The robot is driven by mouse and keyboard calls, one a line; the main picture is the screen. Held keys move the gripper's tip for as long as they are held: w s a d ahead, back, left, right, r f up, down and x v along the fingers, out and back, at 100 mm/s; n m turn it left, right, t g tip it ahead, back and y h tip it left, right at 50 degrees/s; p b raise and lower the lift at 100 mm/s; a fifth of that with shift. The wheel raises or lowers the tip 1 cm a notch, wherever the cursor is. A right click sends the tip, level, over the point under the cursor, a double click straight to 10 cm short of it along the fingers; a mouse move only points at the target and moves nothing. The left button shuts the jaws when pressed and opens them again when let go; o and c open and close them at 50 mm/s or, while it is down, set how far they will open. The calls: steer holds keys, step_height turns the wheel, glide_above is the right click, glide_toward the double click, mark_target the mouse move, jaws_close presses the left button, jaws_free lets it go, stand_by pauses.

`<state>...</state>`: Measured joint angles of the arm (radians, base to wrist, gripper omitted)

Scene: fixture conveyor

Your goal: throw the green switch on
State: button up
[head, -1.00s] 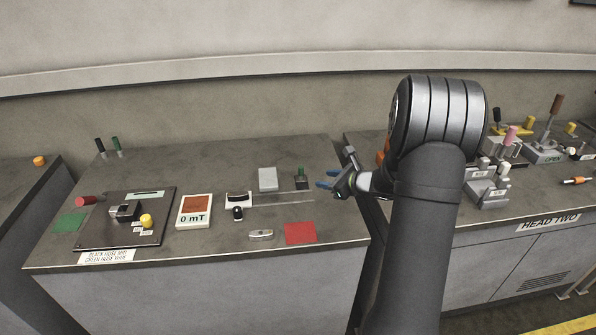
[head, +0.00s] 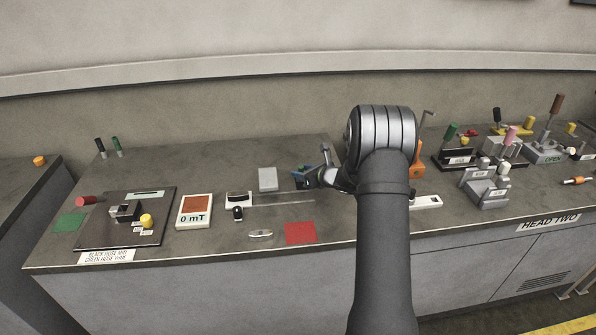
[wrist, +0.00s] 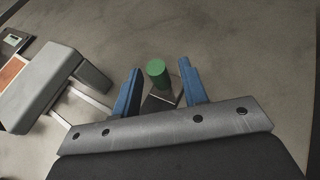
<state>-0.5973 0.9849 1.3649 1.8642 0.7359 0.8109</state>
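The green switch shows in the wrist view as a green cylindrical knob (wrist: 157,74) on a stem above a small dark base (wrist: 160,103). My gripper (wrist: 160,66) has two blue fingers, spread open, and the knob appears between them with a gap on each side. The knob leans a little in this view; I cannot tell its on or off position. In the head view my gripper (head: 303,179) is low over the back right of the middle bench, and it mostly hides the switch there.
A light grey block (head: 268,179) stands left of my gripper, with a slide track (head: 285,203) in front. A red pad (head: 300,233) lies near the front edge. The right bench holds several levers, including another green-handled one (head: 450,131). Bare bench lies behind the switch.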

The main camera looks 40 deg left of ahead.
steer(key=shift+x, duration=1.55)
steer(key=shift+c, duration=0.2)
jaws_close()
steer(key=shift+s+d+r+n+y, duration=0.15)
steer(key=shift+n+y, duration=0.15)
steer(key=shift+y, duration=0.2)
